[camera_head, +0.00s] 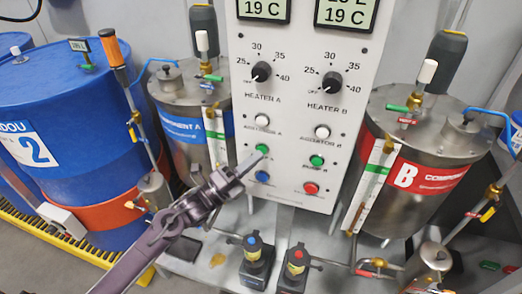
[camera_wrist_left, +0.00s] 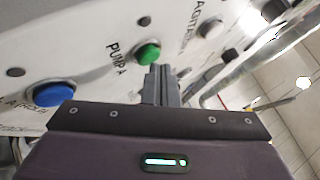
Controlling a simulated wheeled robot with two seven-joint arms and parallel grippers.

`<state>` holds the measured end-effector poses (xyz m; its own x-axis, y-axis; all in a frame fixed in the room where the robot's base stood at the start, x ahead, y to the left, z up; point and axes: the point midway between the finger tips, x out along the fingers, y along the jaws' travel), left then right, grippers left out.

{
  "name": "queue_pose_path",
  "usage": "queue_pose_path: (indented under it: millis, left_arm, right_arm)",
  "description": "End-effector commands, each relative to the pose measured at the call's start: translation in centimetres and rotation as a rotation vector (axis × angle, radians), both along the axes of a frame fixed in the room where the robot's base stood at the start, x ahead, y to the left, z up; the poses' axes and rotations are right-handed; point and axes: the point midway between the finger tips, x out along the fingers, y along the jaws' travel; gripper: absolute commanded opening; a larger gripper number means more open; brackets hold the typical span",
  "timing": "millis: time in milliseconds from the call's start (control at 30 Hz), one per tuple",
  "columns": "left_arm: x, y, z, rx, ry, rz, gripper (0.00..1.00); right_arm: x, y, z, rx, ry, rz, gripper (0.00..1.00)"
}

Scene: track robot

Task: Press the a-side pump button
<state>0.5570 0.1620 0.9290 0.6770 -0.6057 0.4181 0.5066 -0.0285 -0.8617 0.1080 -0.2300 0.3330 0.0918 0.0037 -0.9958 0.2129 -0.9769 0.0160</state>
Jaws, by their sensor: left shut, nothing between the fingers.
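The green pump A button (camera_head: 262,148) is on the white control panel (camera_head: 290,120), in the left column below a white button. In the left wrist view the green button (camera_wrist_left: 148,53) sits beside the label "PUMP A". My left gripper (camera_head: 255,160) is shut and empty, its fingertips just below the green button in the head view. The fingertips (camera_wrist_left: 160,70) also show in the left wrist view, close to the button's lower right edge. I cannot tell whether they touch it. My right gripper is not in view.
A blue button (camera_head: 262,176) lies below the green one. Green (camera_head: 316,160) and red (camera_head: 310,188) buttons sit in the right column. Steel tanks A (camera_head: 190,110) and B (camera_head: 420,130) flank the panel. Two small pumps (camera_head: 256,262) (camera_head: 294,268) stand below it.

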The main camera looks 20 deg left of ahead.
Motion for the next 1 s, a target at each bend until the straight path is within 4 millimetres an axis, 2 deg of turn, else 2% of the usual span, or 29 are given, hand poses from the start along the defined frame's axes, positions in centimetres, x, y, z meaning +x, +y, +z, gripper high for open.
queue_pose_path:
  millis: [167,700,1000]
  left_arm:
    - [-0.5,0.0,0.1,0.0,0.002,-0.001,0.0]
    - [-5.6,0.1,0.1,-0.001,0.003,-0.002,0.0]
    - [-6.0,0.2,0.0,-0.001,0.0,-0.001,0.0]
  right_arm:
    - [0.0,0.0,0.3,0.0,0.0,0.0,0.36]
    - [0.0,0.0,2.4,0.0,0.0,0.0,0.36]
    - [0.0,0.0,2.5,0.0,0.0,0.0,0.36]
